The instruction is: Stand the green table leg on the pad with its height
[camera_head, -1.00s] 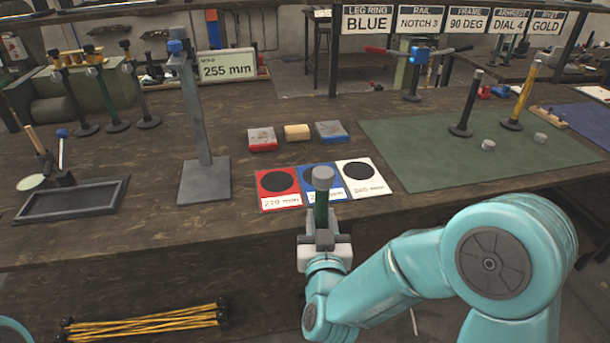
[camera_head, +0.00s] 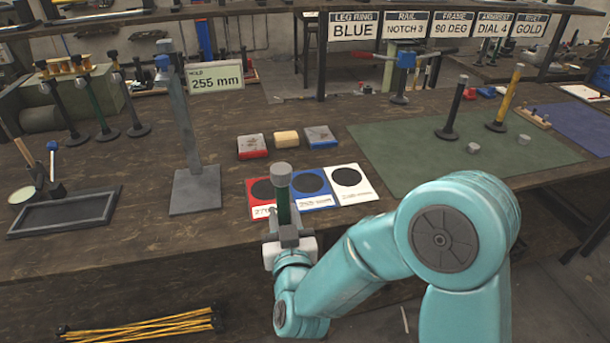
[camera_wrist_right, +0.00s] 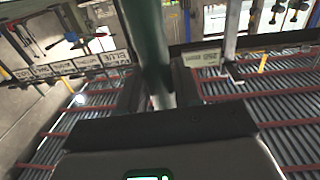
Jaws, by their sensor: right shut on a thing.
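My right gripper (camera_head: 289,238) is shut on the green table leg (camera_head: 283,208), which it holds upright with its grey cap (camera_head: 282,174) on top. The leg is in front of the pads and hides part of the red and blue ones. The red pad (camera_head: 254,198), blue pad (camera_head: 325,200) and white pad (camera_head: 366,192) lie side by side, each with a black disc. Their height labels are too small or covered to read surely. The height gauge (camera_head: 190,130) shows 255 mm on its display (camera_head: 216,78). In the right wrist view the green leg (camera_wrist_right: 148,40) stands between the fingers. My left gripper is not in view.
Red, tan and blue-grey blocks (camera_head: 320,137) lie behind the pads. A black leg (camera_head: 455,105) and a yellow leg (camera_head: 508,97) stand on the green mat (camera_head: 410,160). A black tray (camera_head: 65,213) and several standing legs (camera_head: 97,105) are at left.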

